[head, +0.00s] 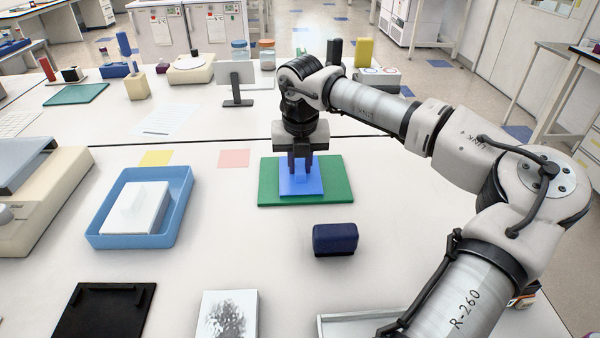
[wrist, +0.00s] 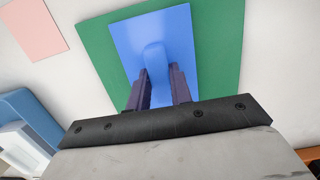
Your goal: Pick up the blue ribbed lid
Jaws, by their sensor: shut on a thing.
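The blue lid (head: 315,184) is a flat blue plate with a raised rounded grip in its middle; no ribs can be made out. It appears to lie on the green mat (head: 342,192), and a gap beneath it cannot be told. In the wrist view the lid (wrist: 135,38) shows over the green mat (wrist: 222,50). My gripper (head: 301,172) points down over the lid. In the wrist view its two dark fingers (wrist: 159,82) are on either side of the raised grip, shut on it. The fingers hide part of the lid.
A dark blue block (head: 335,239) sits just in front of the mat. A light blue tray (head: 182,204) with a white box (head: 135,210) stands to the left. Pink (head: 234,158) and yellow (head: 155,158) paper squares lie near. A monitor-like stand (head: 236,80) is behind.

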